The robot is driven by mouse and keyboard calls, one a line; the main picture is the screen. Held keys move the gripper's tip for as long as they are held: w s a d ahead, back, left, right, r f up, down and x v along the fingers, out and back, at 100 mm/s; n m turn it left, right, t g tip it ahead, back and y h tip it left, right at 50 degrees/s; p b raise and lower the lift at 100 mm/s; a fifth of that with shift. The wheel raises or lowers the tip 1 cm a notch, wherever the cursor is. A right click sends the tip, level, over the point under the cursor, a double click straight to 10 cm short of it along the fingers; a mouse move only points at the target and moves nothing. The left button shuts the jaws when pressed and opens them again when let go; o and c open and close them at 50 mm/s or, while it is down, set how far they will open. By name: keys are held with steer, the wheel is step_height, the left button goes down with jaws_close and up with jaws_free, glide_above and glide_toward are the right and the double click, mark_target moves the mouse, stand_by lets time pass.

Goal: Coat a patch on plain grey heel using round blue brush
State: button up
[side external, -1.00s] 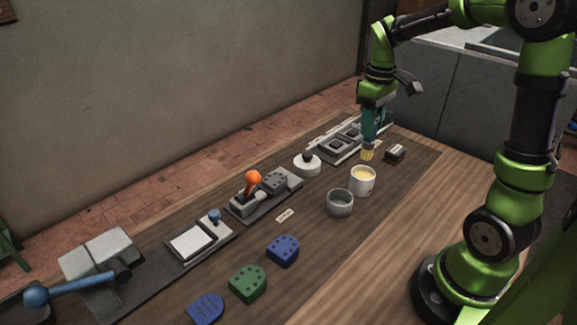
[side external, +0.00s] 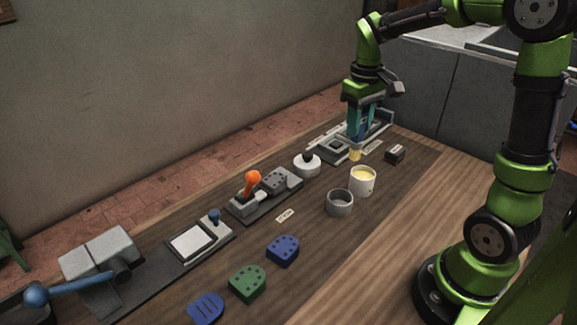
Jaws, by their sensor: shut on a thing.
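My gripper (side external: 359,118) is shut on a brush and holds it upright, bristles down. The brush's pale yellow bristles (side external: 355,154) show at the near edge of the slotted grey rack; I cannot tell whether they touch anything. The brush handle is mostly hidden by the fingers, so its shape is unclear. A dark grey heel (side external: 275,181) with small dots sits on the grey fixture with the orange-knobbed lever (side external: 253,178), left of my gripper. A white cup (side external: 362,182) of pale yellow liquid stands in front of the gripper.
A grey empty-looking cup (side external: 340,204) stands beside the white one. A white round pot with a dark knob (side external: 307,165) stands between fixture and rack (side external: 330,150). Blue (side external: 283,250) and green (side external: 247,284) heels lie in front. A small dark block (side external: 395,154) is at right.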

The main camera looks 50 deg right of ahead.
steer(key=w+a+n, duration=0.1)
steer(key=w+a, duration=0.2)
steer(key=a, duration=0.9)
steer(key=w+d, duration=0.2)
steer(key=w, duration=1)
steer(key=shift+f, duration=3.65)
steer(key=shift+a, duration=3.1)
steer(key=shift+d, duration=3.15)
steer(key=shift+a, duration=3.25)
steer(key=shift+d, duration=3.35)
step_height(320, 180, up, 8)
steer(key=shift+s+r, duration=0.15)
steer(key=shift+r, duration=0.05)
